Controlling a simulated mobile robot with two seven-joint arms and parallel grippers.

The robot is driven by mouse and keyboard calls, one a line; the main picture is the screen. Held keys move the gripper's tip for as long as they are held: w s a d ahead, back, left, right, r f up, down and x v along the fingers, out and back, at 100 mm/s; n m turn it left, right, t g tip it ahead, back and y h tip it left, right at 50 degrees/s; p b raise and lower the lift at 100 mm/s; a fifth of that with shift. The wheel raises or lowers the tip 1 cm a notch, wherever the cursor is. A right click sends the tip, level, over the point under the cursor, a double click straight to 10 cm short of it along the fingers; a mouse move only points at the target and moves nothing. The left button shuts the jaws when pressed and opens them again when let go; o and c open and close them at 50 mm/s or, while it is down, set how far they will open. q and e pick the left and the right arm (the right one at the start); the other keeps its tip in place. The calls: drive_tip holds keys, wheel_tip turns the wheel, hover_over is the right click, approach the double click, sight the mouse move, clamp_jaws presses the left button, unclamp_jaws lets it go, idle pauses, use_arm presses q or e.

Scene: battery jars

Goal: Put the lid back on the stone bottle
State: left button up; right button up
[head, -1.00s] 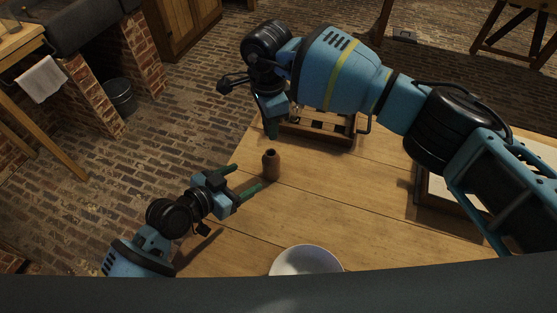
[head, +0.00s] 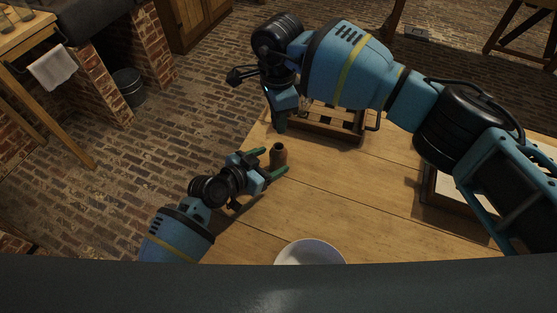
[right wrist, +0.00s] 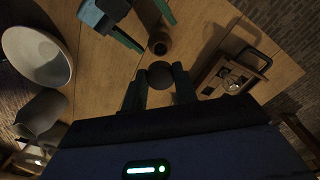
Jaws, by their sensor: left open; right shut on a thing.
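The stone bottle (head: 278,157) is small, brown and upright on the table, with its dark mouth uncovered. It also shows in the right wrist view (right wrist: 159,43). My left gripper (head: 275,161) is open low over the table, its green fingertips on either side of the bottle; contact cannot be told. My right gripper (right wrist: 160,84) is shut on a dark round lid (right wrist: 160,74). In the head view my right gripper (head: 281,125) is above and behind the bottle, and the lid is not clearly visible there.
A wooden crate (head: 345,133) stands behind the bottle; it also shows in the right wrist view (right wrist: 249,82). A white bowl (head: 310,252) is at the front. A shallow tray (head: 432,207) lies at the right under my right arm. The table's middle is clear.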

sight(272, 161)
use_arm(q)
drive_tip(key=shift+x, duration=2)
drive_tip(key=c, duration=1.5)
use_arm(e)
drive_tip(key=shift+f, duration=2.5)
drive_tip(key=shift+f, duration=0.1)
drive_tip(key=shift+a+f, duration=0.1)
drive_tip(key=shift+f, duration=0.7)
drive_tip(key=shift+f, duration=0.6)
drive_tip(key=o, duration=1)
